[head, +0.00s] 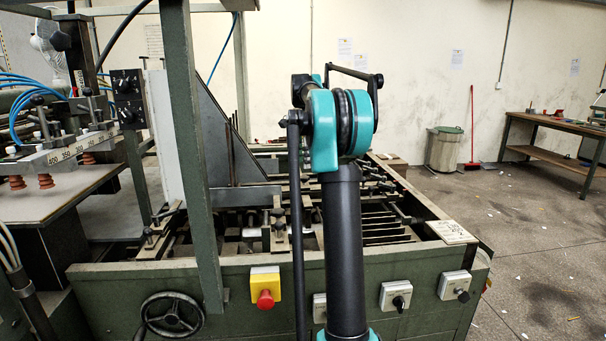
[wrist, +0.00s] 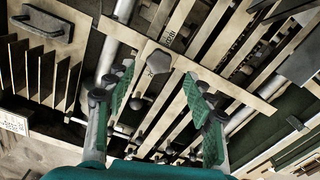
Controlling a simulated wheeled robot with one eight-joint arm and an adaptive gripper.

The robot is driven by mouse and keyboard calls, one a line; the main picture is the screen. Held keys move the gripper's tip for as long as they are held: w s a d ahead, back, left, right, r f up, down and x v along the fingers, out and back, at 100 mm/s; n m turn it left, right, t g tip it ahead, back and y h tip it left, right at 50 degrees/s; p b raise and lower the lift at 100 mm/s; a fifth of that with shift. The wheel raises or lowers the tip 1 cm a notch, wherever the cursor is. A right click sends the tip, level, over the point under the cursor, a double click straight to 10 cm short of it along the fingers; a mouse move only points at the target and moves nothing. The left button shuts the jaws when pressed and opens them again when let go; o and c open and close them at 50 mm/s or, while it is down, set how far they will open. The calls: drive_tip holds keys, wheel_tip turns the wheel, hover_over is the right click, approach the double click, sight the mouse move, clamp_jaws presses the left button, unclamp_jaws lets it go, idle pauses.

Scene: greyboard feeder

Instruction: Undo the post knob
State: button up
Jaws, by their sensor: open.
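A grey faceted knob (wrist: 158,62) shows in the wrist view, on the slatted metal bed of the feeder, in line with the gap between my fingertips. A smaller dark round knob (wrist: 137,103) sits nearer the left finger. I cannot tell for sure which one is the post knob. My gripper (wrist: 160,82) is open, its two green-padded fingers apart and nothing held between them. The fingers look to be above the knobs, with no contact visible. In the head view my arm hides the gripper and part of the bed.
The green feeder frame (head: 200,170) rises left of my arm. Its front panel carries a red stop button (head: 265,297), a handwheel (head: 172,315) and rotary switches (head: 396,296). Metal bars and a black handle (wrist: 48,22) lie around the gripper. Open floor lies to the right.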

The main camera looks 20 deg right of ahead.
sight(303, 176)
drive_tip(key=shift+f, duration=2.75)
drive_tip(key=shift+c, duration=0.4)
drive_tip(key=c, duration=1.1)
